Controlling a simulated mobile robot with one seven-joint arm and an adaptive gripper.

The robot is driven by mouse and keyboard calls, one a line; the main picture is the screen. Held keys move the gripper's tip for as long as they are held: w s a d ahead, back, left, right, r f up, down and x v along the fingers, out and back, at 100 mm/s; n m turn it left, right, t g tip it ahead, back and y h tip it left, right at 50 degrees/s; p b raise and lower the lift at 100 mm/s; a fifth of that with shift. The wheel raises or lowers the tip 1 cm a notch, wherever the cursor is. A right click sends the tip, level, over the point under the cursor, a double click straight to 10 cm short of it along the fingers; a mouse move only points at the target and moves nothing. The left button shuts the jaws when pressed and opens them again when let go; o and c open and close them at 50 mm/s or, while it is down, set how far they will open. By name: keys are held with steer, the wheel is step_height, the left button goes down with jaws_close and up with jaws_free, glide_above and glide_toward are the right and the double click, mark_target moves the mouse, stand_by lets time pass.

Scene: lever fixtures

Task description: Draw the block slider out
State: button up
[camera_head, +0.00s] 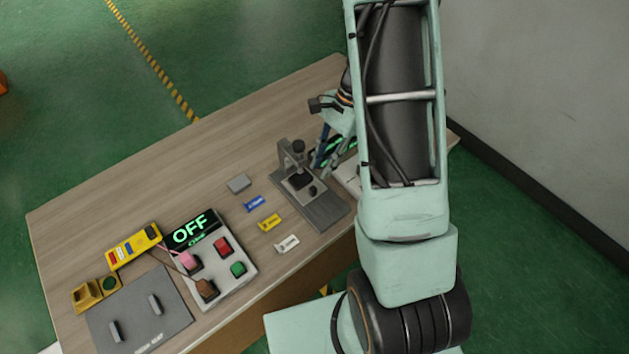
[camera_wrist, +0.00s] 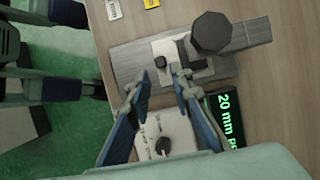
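The grey block fixture stands on the table; its base plate (camera_head: 325,212) carries an upright column (camera_head: 287,154) with a round dark knob (camera_head: 298,146) on top. A small dark knob (camera_head: 312,190) is on the base; in the wrist view it (camera_wrist: 160,62) sits on a light plate (camera_wrist: 165,47). My gripper (camera_wrist: 162,76) is open and empty, its blue fingertips on either side of and just short of that small knob in the picture. I cannot tell their height above it. The arm hides much of the gripper in the head view.
A white panel (camera_wrist: 150,128) with a dark knob (camera_wrist: 163,146) and a "20 mm" display (camera_wrist: 226,118) lies close to my fingers. A button box (camera_head: 237,290) is farther left.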

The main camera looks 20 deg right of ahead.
mark_target(313, 188)
steer(key=x, duration=0.7)
steer(key=shift+w, duration=0.1)
jaws_close()
